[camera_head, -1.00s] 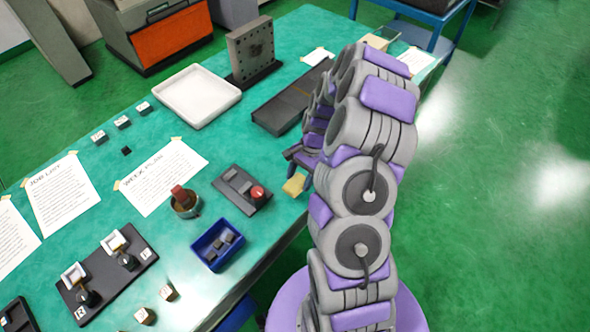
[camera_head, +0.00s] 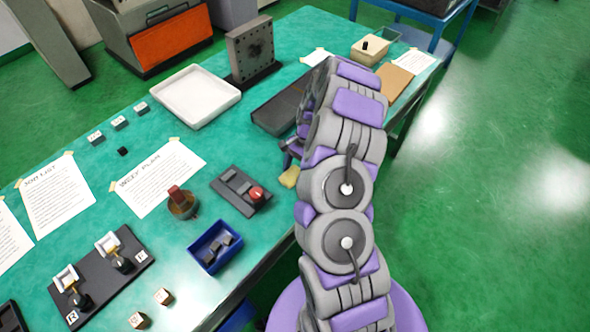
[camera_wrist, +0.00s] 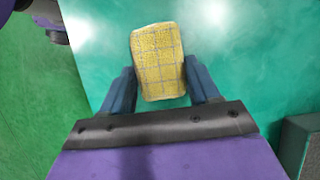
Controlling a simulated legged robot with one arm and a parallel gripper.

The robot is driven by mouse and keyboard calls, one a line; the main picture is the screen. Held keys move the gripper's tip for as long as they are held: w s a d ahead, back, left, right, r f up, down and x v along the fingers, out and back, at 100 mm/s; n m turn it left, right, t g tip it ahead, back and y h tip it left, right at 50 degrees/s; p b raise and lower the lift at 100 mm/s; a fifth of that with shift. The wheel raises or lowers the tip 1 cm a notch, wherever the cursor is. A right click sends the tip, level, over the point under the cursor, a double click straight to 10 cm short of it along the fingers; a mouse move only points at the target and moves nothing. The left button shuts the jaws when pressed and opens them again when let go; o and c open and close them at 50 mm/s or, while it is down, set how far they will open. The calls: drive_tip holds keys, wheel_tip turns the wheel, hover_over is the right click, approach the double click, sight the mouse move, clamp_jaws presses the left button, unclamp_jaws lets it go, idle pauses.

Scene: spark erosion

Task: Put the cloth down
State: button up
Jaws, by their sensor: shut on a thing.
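The cloth (camera_wrist: 158,60) is a small yellow piece with a grid pattern. In the wrist view it sits between the two dark blue fingers of my gripper (camera_wrist: 160,84), which is shut on it. In the head view the cloth (camera_head: 289,178) shows as a small yellow patch beside my gripper (camera_head: 291,165), close to the right edge of the green table (camera_head: 215,160). Most of the gripper is hidden by my arm there. I cannot tell whether the cloth touches the table.
A dark control box with a red knob (camera_head: 257,193) lies left of the cloth. A blue bin (camera_head: 208,262) with dark pieces stands nearer. A dark flat plate (camera_head: 272,112) lies beyond. A beige box (camera_head: 370,48) stands at the far end. Bare tabletop lies around the gripper.

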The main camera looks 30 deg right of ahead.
drive_tip(key=o, duration=0.9)
drive_tip(key=shift+o, duration=0.2)
drive_tip(key=shift+w+d+r, duration=0.1)
drive_tip(key=shift+d+r, duration=0.15)
drive_tip(key=shift+r, duration=0.3)
drive_tip(key=a+p+v, duration=0.1)
drive_tip(key=p+v, duration=0.2)
drive_tip(key=v, duration=0.8)
wheel_tip(320, 180, up, 9)
drive_tip(key=n, duration=0.4)
hover_over(284, 177)
drive_tip(key=s+a+r+n+h, duration=0.2)
drive_tip(key=s+a+r+n, duration=0.3)
drive_tip(key=s+a+r, duration=0.5)
drive_tip(key=s+a+n+h, duration=0.1)
drive_tip(key=s+n, duration=0.4)
drive_tip(key=s, duration=1.7)
drive_tip(key=shift+s+a+r+h, duration=0.3)
drive_tip(key=shift+r+h, duration=0.15)
drive_tip(key=shift+h, duration=0.25)
